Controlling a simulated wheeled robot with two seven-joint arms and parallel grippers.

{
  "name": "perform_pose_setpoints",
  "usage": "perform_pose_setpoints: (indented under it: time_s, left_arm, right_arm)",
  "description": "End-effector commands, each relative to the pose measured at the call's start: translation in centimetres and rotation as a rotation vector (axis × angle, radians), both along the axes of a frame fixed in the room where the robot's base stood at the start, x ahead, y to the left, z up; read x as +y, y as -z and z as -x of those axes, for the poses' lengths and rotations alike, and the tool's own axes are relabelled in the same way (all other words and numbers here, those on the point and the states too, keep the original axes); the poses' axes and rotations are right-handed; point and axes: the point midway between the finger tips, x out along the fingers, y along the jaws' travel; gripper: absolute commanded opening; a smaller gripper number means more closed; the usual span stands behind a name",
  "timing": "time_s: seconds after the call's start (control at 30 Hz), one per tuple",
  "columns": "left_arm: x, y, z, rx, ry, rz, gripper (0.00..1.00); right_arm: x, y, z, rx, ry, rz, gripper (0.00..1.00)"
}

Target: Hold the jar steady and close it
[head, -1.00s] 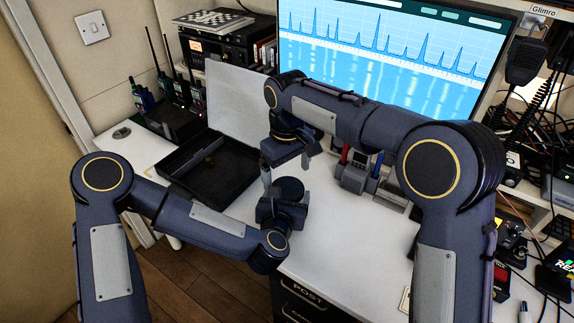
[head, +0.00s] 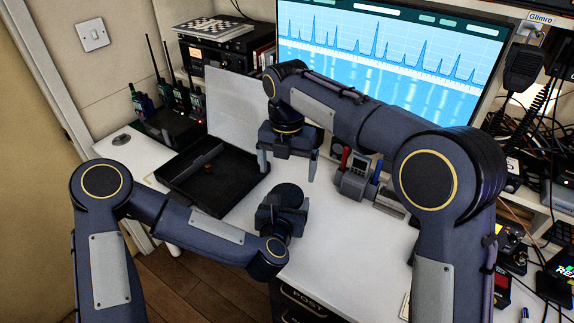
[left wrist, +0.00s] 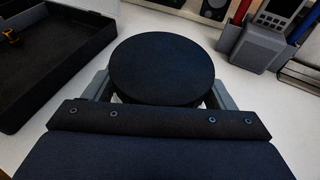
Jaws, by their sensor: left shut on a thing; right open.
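The jar shows mostly as its round black lid (head: 288,194), seen from above near the front of the white desk. The lid also fills the middle of the left wrist view (left wrist: 163,64). It lies level on top, and the jar's body beneath it is almost wholly hidden. My left gripper (head: 284,207) is shut on the jar, with a finger on each side below the lid. My right gripper (head: 288,168) is open and empty, pointing down above and behind the lid, apart from it.
An open black case (head: 190,190) lies left of the jar with a small orange-brown item (head: 208,167) inside. A grey holder (head: 355,182) with red and blue pens stands to the right. Radios (head: 195,97) and a monitor (head: 390,60) are behind. Bare desk lies right of the jar.

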Motion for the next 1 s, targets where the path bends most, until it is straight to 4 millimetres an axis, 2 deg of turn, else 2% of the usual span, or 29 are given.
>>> perform_pose_setpoints:
  time_s: [0.17,0.57,1.0]
  left_arm:
    - [0.0,0.0,0.0,-0.001,0.000,0.000,0.14]
    - [0.0,-0.1,0.0,-0.002,0.000,0.000,0.14]
    - [0.0,-0.1,0.0,-0.002,0.000,0.000,0.14]
  right_arm:
    - [0.0,-0.2,0.0,0.000,-0.091,0.000,0.93]
    - [0.0,0.3,0.0,0.001,-0.094,0.001,0.93]
    - [0.0,6.5,0.1,0.003,-0.094,0.001,0.93]
